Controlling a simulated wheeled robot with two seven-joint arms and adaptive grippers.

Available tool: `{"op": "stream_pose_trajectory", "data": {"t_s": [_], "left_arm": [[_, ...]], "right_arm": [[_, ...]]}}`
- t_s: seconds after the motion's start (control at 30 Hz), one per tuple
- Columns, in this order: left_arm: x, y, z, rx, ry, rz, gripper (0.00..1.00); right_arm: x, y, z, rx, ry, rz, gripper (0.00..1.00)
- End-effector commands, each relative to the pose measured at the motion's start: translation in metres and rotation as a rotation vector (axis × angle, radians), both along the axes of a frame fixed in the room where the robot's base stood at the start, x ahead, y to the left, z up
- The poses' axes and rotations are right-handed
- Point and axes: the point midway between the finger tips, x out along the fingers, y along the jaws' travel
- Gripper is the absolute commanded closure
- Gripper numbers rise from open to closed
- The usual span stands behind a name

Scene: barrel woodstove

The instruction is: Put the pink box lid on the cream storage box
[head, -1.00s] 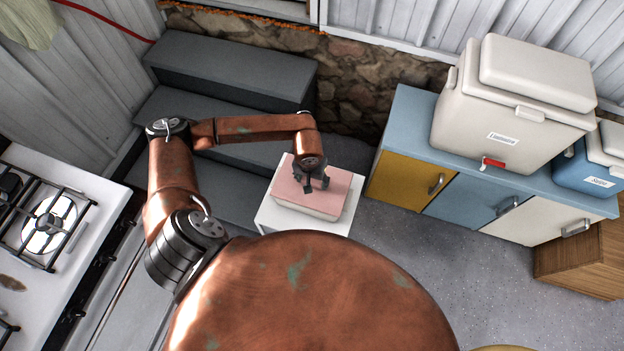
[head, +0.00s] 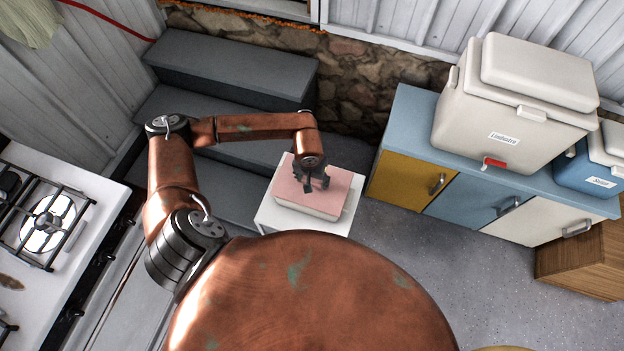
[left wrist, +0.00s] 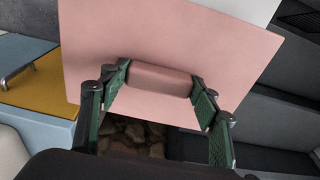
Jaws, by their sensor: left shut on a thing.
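The pink box lid (head: 334,191) lies flat over the cream storage box (head: 318,214) in the head view, covering its top. Whether it rests on the rim or hovers just above it, I cannot tell. My left gripper (head: 316,184) comes down from above and is shut on the lid's handle. In the left wrist view the pink box lid (left wrist: 170,45) fills the upper middle, with its block handle (left wrist: 160,80) between the green finger pads of my left gripper (left wrist: 160,84). My right gripper is not in view.
The box stands on a small white stand (head: 268,215). Dark grey steps (head: 230,70) are behind and left. A blue-topped cabinet (head: 410,125) with coolers is at right. A stove (head: 50,215) is at far left. Open grey floor (head: 420,260) lies right of the stand.

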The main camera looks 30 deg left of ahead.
Motion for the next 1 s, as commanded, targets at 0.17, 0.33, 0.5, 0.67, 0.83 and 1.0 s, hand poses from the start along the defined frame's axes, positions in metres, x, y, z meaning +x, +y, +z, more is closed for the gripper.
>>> {"op": "stream_pose_trajectory", "data": {"t_s": [0.17,0.33,0.5,0.67,0.83,1.0], "left_arm": [[0.0001,0.0002,-0.0005,0.000,0.000,0.000,0.98],[0.0000,0.0003,-0.0024,0.000,0.000,0.000,0.98],[0.0000,0.0004,-0.0034,0.000,0.000,0.001,0.98],[0.0000,0.0003,-0.0027,0.000,0.000,0.001,0.98],[0.0000,0.0003,-0.0026,0.000,0.000,0.001,0.98],[0.0001,0.0002,-0.0030,0.000,0.000,0.000,0.98]], "right_arm": [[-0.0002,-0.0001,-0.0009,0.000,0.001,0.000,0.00],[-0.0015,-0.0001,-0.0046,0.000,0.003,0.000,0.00],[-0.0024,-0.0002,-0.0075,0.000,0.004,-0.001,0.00],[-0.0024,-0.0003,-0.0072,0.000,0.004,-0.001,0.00],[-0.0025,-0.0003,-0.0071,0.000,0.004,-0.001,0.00],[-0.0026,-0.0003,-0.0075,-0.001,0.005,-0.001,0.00]]}}
